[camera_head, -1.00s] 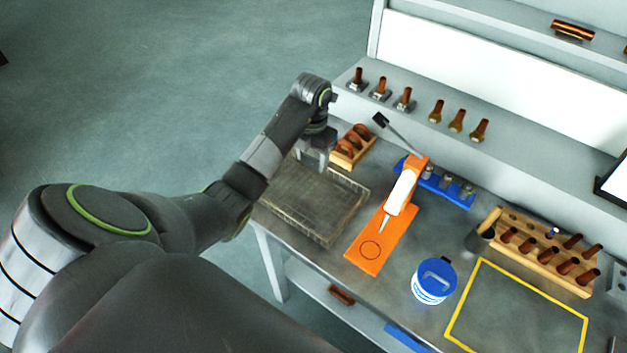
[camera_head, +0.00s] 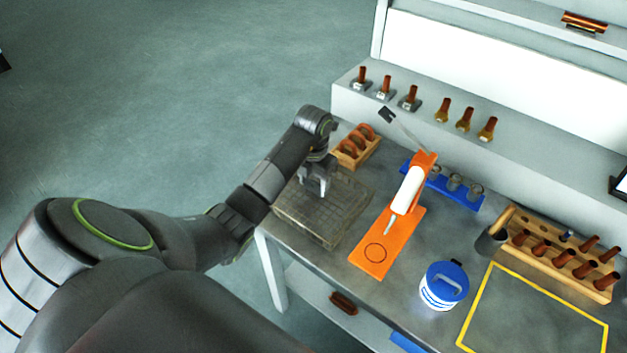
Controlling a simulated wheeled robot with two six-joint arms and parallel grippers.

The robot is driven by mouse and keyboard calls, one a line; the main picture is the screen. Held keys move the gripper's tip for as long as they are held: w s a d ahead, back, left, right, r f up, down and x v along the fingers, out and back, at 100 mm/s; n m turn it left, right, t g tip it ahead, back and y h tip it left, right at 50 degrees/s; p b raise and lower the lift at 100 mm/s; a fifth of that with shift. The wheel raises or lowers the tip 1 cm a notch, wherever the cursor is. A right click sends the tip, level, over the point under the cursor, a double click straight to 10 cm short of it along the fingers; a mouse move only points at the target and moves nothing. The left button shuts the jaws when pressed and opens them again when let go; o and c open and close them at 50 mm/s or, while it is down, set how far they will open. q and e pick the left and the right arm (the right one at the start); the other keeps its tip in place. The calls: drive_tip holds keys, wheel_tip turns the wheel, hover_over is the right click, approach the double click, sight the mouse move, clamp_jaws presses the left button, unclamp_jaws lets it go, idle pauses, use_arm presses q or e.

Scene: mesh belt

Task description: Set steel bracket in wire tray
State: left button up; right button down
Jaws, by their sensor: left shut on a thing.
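The wire tray (camera_head: 334,223) is a shallow grey mesh tray at the left end of the workbench. My left gripper (camera_head: 318,190) points down over the tray's upper left part. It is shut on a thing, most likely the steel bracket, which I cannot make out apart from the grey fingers. I cannot tell whether the held thing touches the mesh. My right gripper is not in view.
A wooden rack with copper rings (camera_head: 356,147) stands just behind the tray. An orange stand with a white cartridge (camera_head: 408,190) is to its right. Further right are a blue-lidded tub (camera_head: 443,286) and a wooden peg rack (camera_head: 560,258). A yellow-outlined area (camera_head: 530,315) is clear.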

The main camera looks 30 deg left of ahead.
use_arm(q)
drive_tip(key=shift+f, duration=0.15)
drive_tip(key=o, duration=1.1)
drive_tip(key=shift+c, duration=0.2)
